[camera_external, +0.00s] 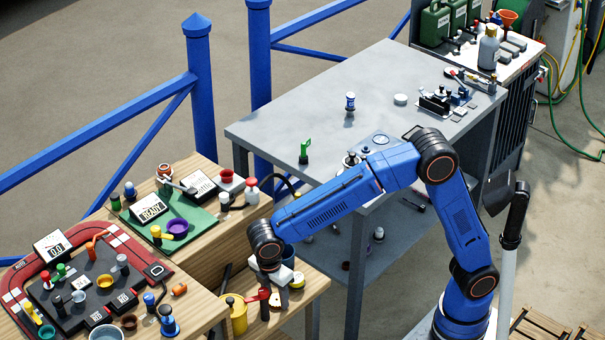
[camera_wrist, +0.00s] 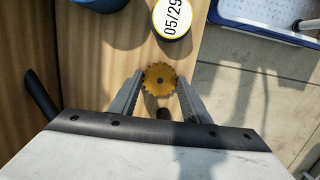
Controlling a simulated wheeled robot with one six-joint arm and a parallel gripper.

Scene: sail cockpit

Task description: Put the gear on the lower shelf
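The gear (camera_wrist: 153,84) is a yellow-gold toothed disc with a dark centre hole. In the wrist view it lies between the fingertips of my gripper (camera_wrist: 160,81), over light wood. One finger stands on each side, close to the teeth; I cannot tell whether they press on it. In the external view my gripper (camera_external: 270,291) points down at the low wooden surface (camera_external: 312,287), and the gear is hard to make out. A grey lower shelf (camera_external: 383,246) shows under the grey table, partly hidden by my arm.
A round yellow-edged tin marked 05/29 (camera_wrist: 172,18) stands just past the gear. A yellow mug (camera_external: 237,316) is left of my gripper. The grey table top (camera_external: 310,115) has clear room.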

